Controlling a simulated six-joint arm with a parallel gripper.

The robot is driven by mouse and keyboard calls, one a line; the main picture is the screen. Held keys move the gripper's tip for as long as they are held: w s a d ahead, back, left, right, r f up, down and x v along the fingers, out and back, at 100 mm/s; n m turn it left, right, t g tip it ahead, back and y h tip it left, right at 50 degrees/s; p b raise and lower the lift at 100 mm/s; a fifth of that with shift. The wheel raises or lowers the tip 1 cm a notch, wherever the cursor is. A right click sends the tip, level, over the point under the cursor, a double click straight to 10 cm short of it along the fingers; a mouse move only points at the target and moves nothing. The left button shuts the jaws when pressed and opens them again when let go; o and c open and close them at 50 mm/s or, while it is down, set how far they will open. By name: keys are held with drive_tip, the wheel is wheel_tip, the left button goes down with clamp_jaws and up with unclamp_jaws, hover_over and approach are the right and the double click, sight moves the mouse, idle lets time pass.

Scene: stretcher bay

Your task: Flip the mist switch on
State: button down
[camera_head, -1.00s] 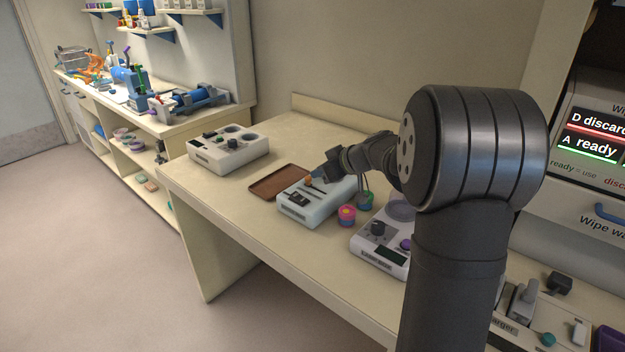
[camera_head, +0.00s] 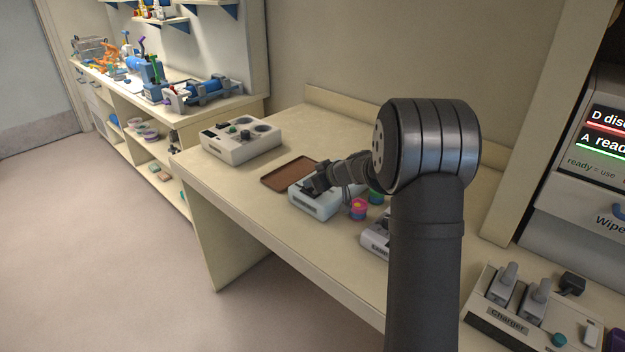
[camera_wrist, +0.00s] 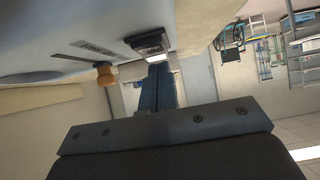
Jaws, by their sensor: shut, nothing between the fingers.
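A pale box-shaped device (camera_head: 318,208) stands on the bench, under my gripper. In the wrist view its top (camera_wrist: 60,25) carries a black rocker switch (camera_wrist: 148,43), a slot and an orange-brown knob (camera_wrist: 105,75). The label beside the slot is too small to read, so I cannot tell from it which control is the mist switch. My gripper (camera_head: 308,189) is shut and empty, with its tips over the device's front part; they hide the rocker in the head view. In the wrist view the blue fingers (camera_wrist: 156,90) point at the rocker. I cannot tell whether they touch it, or its position.
A brown tray (camera_head: 288,174) lies left of the device, and another control box (camera_head: 241,146) stands beyond it. A pink-and-yellow round knob or pot (camera_head: 358,209) is close on the right, before a further panel (camera_head: 376,238). A charger (camera_head: 500,318) is at lower right.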

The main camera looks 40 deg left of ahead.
drive_tip(key=shift+a+f, duration=0.25)
drive_tip(key=shift+f, duration=0.15)
drive_tip(key=shift+r, duration=0.1)
drive_tip(key=shift+d, duration=0.15)
drive_tip(key=shift+d, duration=0.1)
drive_tip(key=shift+d+f, duration=0.2)
drive_tip(key=shift+d, duration=0.45)
